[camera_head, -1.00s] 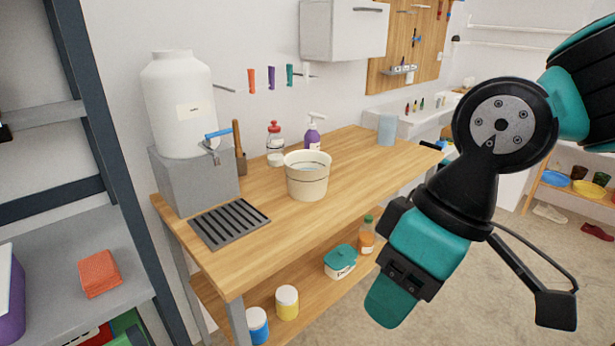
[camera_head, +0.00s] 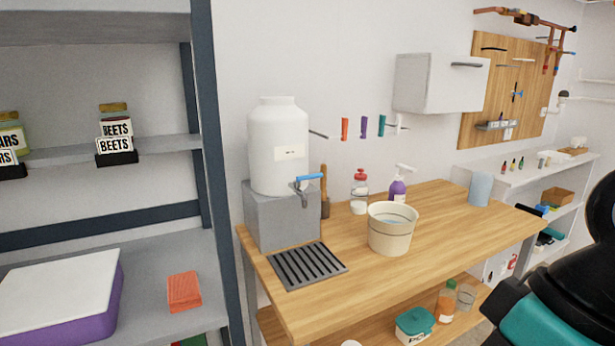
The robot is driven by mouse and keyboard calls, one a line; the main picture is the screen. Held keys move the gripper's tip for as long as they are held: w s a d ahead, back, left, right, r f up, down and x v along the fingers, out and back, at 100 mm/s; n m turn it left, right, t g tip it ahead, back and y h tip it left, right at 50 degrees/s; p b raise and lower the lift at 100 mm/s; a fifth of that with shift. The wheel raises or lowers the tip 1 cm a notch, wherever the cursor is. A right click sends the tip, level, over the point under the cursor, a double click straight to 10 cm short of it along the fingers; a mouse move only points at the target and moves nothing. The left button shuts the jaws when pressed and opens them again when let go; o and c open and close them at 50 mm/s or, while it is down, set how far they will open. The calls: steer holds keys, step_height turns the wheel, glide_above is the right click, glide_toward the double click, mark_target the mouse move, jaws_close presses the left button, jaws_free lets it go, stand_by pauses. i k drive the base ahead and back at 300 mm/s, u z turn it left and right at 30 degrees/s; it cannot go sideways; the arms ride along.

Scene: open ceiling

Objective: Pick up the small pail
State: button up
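The small pail (camera_head: 390,238) is cream-coloured with thin dark bands and stands upright on the wooden table (camera_head: 450,225). Something light blue, which looks like water, shows inside it. It is right of the dark slatted drip tray (camera_head: 306,265). My arm shows in black and teal at the lower right corner, apart from the pail. My gripper is outside the picture.
A white dispenser with a blue-handled tap (camera_head: 280,150) stands on a grey block at the table's left. A red-capped bottle (camera_head: 359,192) and a purple spray bottle (camera_head: 398,188) stand behind the pail. A metal shelf (camera_head: 205,180) is at left.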

mark_target(391, 224)
steer(key=u, duration=0.25)
steer(key=i, duration=0.95)
steer(key=u, duration=0.6)
